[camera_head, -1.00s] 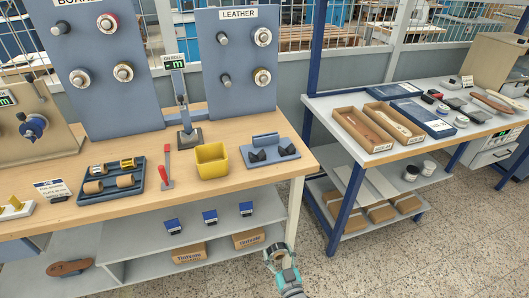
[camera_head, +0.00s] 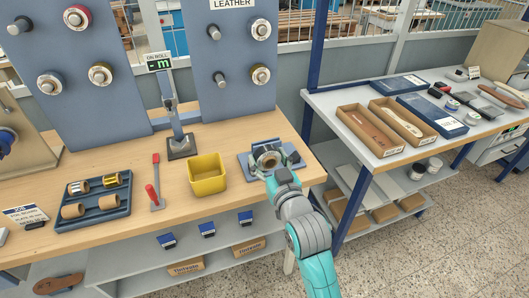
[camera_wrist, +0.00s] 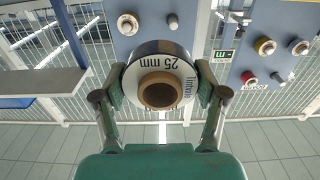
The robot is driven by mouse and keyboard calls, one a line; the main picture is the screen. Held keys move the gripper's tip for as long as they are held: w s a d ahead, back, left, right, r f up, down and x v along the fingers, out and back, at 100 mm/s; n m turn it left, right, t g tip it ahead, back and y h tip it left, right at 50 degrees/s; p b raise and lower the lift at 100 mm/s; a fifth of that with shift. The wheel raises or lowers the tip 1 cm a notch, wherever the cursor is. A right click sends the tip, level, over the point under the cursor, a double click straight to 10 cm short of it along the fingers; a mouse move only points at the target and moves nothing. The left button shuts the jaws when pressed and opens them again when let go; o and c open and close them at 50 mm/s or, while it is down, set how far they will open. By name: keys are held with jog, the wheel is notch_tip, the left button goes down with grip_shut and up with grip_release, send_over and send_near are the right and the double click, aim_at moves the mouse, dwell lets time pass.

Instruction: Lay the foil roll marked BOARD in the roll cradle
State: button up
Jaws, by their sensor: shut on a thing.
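My gripper (camera_head: 270,163) is shut on a foil roll (camera_head: 268,150), which shows a brown hollow core. In the wrist view the roll (camera_wrist: 184,63) sits between both fingers, its pale end face lettered "25 mm" and upside down. I cannot read the word BOARD on it. The roll cradle (camera_head: 247,166) is a blue-grey block on the bench, mostly hidden behind my gripper and the roll. The roll overlaps the cradle in the head view; I cannot tell whether it touches it or hangs above it.
A yellow bin (camera_head: 207,178) stands left of the cradle. Further left are a red-handled lever (camera_head: 154,185) and a dark tray (camera_head: 95,203) of rolls. Behind stand blue peg panels; the right one (camera_head: 238,60) is marked LEATHER. A second table (camera_head: 375,150) lies right.

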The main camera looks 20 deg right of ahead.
jog(key=shift+w, duration=0.15)
jog(key=shift+w+f, duration=0.6)
jog(key=shift+w, duration=0.7)
jog(key=shift+w+f, duration=0.6)
jog(key=shift+w, duration=0.75)
jog(key=shift+w+f, duration=0.6)
jog(key=shift+w, duration=0.7)
jog(key=shift+f, duration=1.55)
jog(key=o, duration=1.3)
jog(key=shift+o, duration=0.2)
jog(key=shift+s, duration=0.1)
jog(key=s, duration=1.1)
jog(key=shift+s, duration=0.4)
